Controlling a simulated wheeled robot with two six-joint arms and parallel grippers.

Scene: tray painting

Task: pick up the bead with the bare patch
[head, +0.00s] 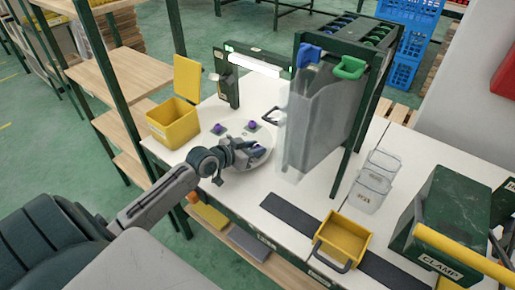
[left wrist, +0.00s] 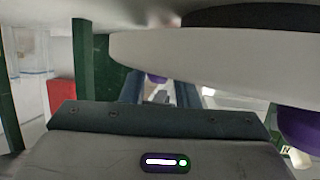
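In the left wrist view the fingers (left wrist: 160,92) stand apart, with a small purple piece (left wrist: 156,78) beyond the gap. Another purple round thing (left wrist: 302,128) shows at the right edge. I cannot make out a bare patch. My right gripper is out of view.
A yellow open bin (head: 172,130) stands left of the beads. A yellow tray (head: 343,240), clear containers (head: 370,185) and a green box marked CLAMP (head: 445,220) are at the right.

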